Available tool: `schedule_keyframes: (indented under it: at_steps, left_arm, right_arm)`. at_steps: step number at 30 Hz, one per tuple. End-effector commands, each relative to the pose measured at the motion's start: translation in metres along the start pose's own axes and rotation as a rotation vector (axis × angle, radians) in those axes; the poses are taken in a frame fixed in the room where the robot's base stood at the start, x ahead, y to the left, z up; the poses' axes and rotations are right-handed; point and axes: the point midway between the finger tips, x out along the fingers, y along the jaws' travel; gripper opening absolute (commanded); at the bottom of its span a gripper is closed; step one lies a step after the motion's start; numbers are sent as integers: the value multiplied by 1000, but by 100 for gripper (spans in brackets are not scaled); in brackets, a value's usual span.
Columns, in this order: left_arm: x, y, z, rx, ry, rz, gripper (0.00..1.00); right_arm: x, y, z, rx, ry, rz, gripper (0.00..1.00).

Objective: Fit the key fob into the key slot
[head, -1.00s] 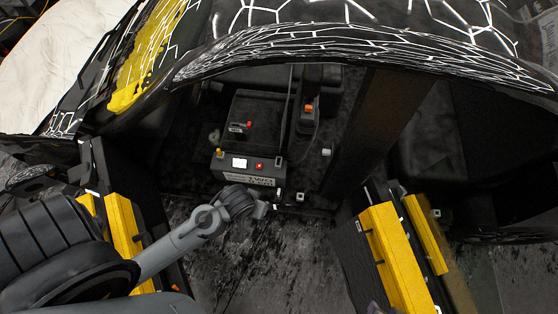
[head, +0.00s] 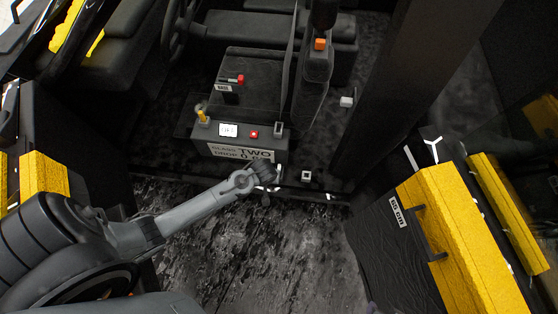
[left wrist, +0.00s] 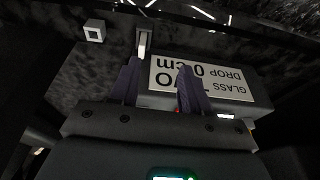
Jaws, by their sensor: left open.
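A dark control box (head: 208,140) labelled "GLASS DROP" stands on the car floor. A small upright piece with a pale-rimmed dark opening (head: 279,128) sits at its right end; it looks like a slot. I cannot identify the key fob with certainty. My left gripper (head: 268,189) is in front of the box's lower right edge, its fingers small and partly hidden by the wrist. In the left wrist view the gripper (left wrist: 160,85) is open, with nothing visible between its fingers. A grey and white upright piece (left wrist: 143,42) shows just beyond the left finger. My right gripper is not in view.
A pale-framed dark square (head: 306,176) lies right of my gripper, also in the left wrist view (left wrist: 94,31). A yellow-topped case (head: 470,240) stands right. The front floor (head: 270,255) is clear.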

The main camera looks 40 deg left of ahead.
Motion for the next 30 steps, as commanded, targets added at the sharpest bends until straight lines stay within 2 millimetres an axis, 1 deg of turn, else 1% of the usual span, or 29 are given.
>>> schedule_keyframes:
  at_steps: [1, 3, 6, 9, 12, 17, 27, 30]
  left_arm:
    - [36, 3, -2, 1, 14, -3, 47]
    - [55, 6, -10, 2, 30, -5, 47]
    - [74, 13, -22, 0, 57, 1, 47]
    - [86, 20, -33, -2, 82, 11, 47]
    - [92, 24, -42, -5, 100, 19, 47]
    - [101, 29, -48, -7, 113, 26, 47]
    - [143, 31, -54, -8, 115, 27, 47]
    - [149, 32, -56, -8, 116, 29, 47]
  right_arm:
    - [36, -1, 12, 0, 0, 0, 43]
    - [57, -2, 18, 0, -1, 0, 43]
    - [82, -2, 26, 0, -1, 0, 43]
    - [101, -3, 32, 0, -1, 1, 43]
    - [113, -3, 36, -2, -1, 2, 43]
    - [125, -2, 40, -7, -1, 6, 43]
    - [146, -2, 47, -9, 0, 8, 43]
    - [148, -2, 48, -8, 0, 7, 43]
